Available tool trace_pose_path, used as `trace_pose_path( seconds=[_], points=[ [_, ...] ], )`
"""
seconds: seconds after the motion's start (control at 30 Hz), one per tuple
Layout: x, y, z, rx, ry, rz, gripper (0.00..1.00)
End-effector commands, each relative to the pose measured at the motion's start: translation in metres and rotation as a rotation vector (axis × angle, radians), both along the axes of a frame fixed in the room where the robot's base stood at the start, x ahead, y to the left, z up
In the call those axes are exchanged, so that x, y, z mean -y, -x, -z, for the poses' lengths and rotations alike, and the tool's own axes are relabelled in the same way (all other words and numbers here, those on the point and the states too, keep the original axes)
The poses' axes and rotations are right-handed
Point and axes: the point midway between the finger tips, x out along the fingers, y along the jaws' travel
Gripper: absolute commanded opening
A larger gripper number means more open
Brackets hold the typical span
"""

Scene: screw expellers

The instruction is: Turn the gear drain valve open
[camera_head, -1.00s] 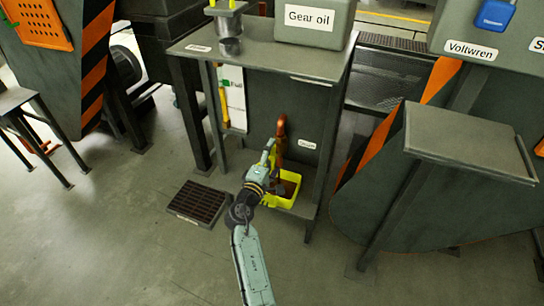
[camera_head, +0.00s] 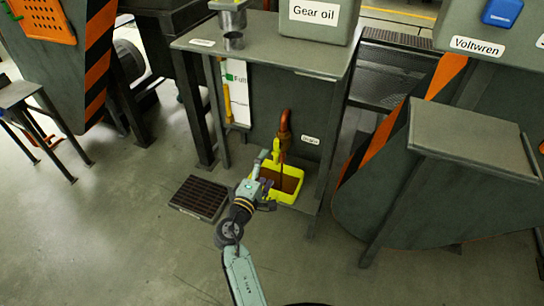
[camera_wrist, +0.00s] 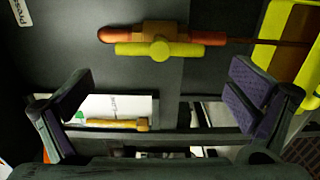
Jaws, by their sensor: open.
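The gear drain valve is on an orange pipe (camera_wrist: 200,37) at the front of the grey cabinet. Its yellow handle (camera_wrist: 158,49) lies along the pipe in the wrist view. A thin brown stream (camera_wrist: 256,41) runs from the pipe's end to the yellow tray (camera_wrist: 287,20). In the head view the orange pipe (camera_head: 284,124) hangs above the yellow tray (camera_head: 292,196), which holds brown liquid. My gripper (camera_wrist: 165,100) is open and empty. Its fingers are apart from the handle, which sits beyond them in the wrist view.
The cabinet (camera_head: 262,88) carries a "Gear oil" tank (camera_head: 318,30) on top. A gauge panel marked "Full" (camera_head: 238,90) is on its left side. A dark floor grate (camera_head: 200,198) lies left of the tray. A grey machine (camera_head: 460,190) stands right. Floor in front is clear.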

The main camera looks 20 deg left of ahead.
Motion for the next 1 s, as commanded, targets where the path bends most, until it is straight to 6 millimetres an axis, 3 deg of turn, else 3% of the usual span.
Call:
trace_pose_path(
  seconds=[0.1, 0.3, 0.87, 1.0],
  points=[
    [-0.001, 0.023, 0.001, -0.001, 0.0, -0.001, 1.0],
    [-0.002, 0.043, 0.0, 0.0, 0.001, 0.0, 1.0],
    [-0.001, 0.045, 0.0, 0.0, 0.0, 0.0, 1.0],
    [-0.015, 0.042, -0.016, 0.01, -0.064, -0.036, 1.0]
  ],
)
